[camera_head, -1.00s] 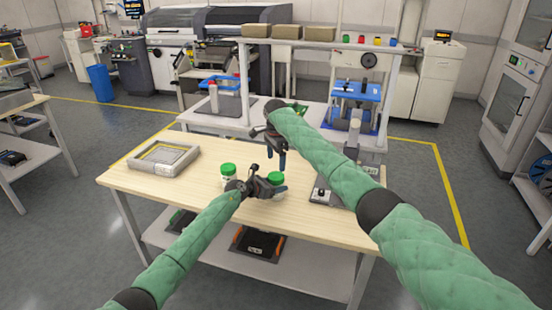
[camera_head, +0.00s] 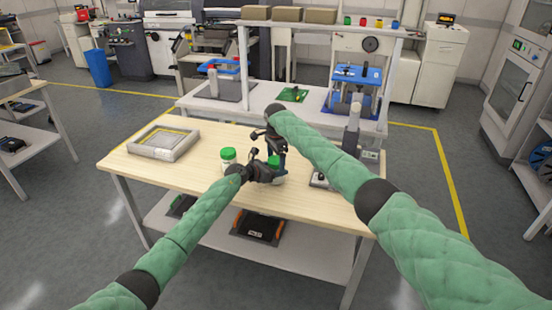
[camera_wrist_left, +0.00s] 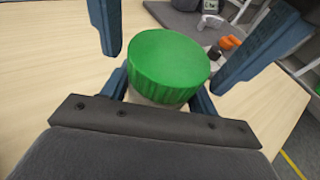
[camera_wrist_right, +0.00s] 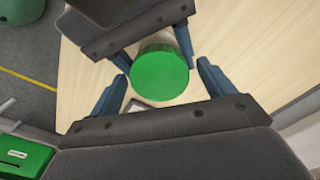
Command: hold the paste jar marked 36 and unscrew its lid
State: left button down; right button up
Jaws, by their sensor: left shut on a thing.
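A white paste jar (camera_head: 278,181) with a green lid (camera_head: 273,161) stands upright at the middle of the wooden table. My left gripper (camera_head: 271,176) is shut on the jar's body below the lid. The green lid fills the middle of the left wrist view (camera_wrist_left: 168,62). My right gripper (camera_head: 277,153) points down over the lid, its fingers open on either side of it. In the right wrist view the lid (camera_wrist_right: 160,73) lies between those fingers, with gaps visible. No number on the jar is readable.
A second white jar with a green lid (camera_head: 228,157) stands just left of the held one. A grey frame tray (camera_head: 162,144) lies at the table's left. A grey device (camera_head: 320,179) sits right of the jar, partly behind my right arm. The table's front left is clear.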

jog(key=c, duration=1)
jog(key=shift+o, duration=0.2)
jog(key=shift+n, duration=1.7)
jog(key=o, duration=1.1)
jog(key=shift+r, duration=0.1)
